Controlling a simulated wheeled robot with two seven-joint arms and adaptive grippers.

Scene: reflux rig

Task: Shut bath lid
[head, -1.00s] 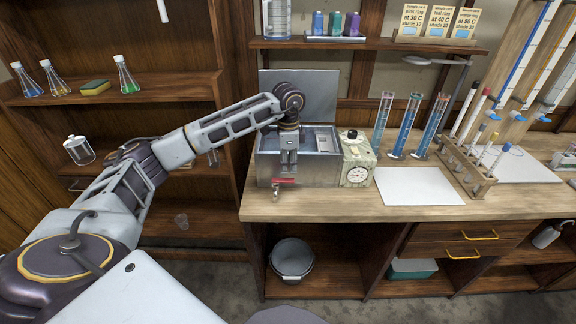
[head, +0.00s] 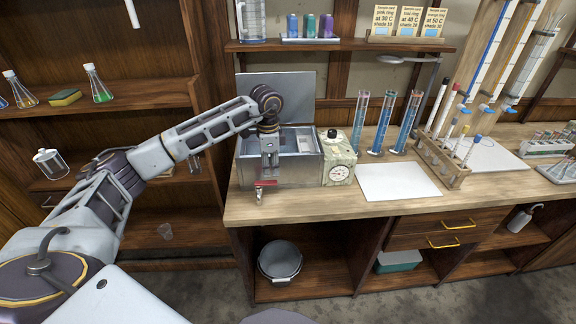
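The bath (head: 307,170) is a grey metal box on the bench with a red-handled tap (head: 264,186) at its front. Its flat grey lid (head: 292,97) stands open, upright along the back edge. The inside of the bath shows from above. My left gripper (head: 269,174) points down at the front of the bath, just above the tap, and covers part of the front wall. I cannot tell whether it touches the bath or how far its fingers are apart. No held object shows. My wrist is in front of the lid's lower left part. My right gripper is out of view.
A control box with a dial (head: 340,172) stands right of the bath. A white sheet (head: 398,182), blue-filled cylinders (head: 383,125) and a wooden tube rack (head: 440,163) are farther right. A shelf (head: 340,44) runs above the lid.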

